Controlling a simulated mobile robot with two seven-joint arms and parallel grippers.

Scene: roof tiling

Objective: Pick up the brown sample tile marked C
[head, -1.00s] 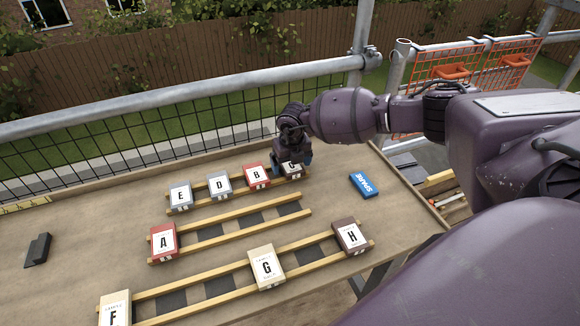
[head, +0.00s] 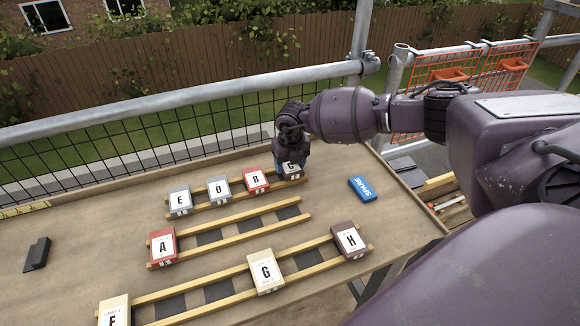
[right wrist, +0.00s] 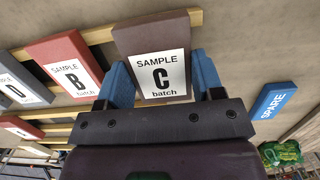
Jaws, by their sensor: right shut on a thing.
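The brown sample tile marked C (right wrist: 160,72) is at the right end of the back rail row. In the right wrist view it sits between the two blue fingertips, its label facing the camera. My right gripper (right wrist: 163,85) is shut on this tile. In the head view my right gripper (head: 291,160) comes down over the C tile (head: 292,169) and hides much of it. I cannot tell whether the tile is off the rails. My left gripper is not in view.
Tiles E (head: 180,199), D (head: 219,187) and B (head: 256,178) stand left of C on the same rails. Tiles A (head: 162,246), G (head: 266,271), H (head: 349,239) and F (head: 114,311) are on nearer rails. A blue SPARE block (head: 361,188) lies to the right.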

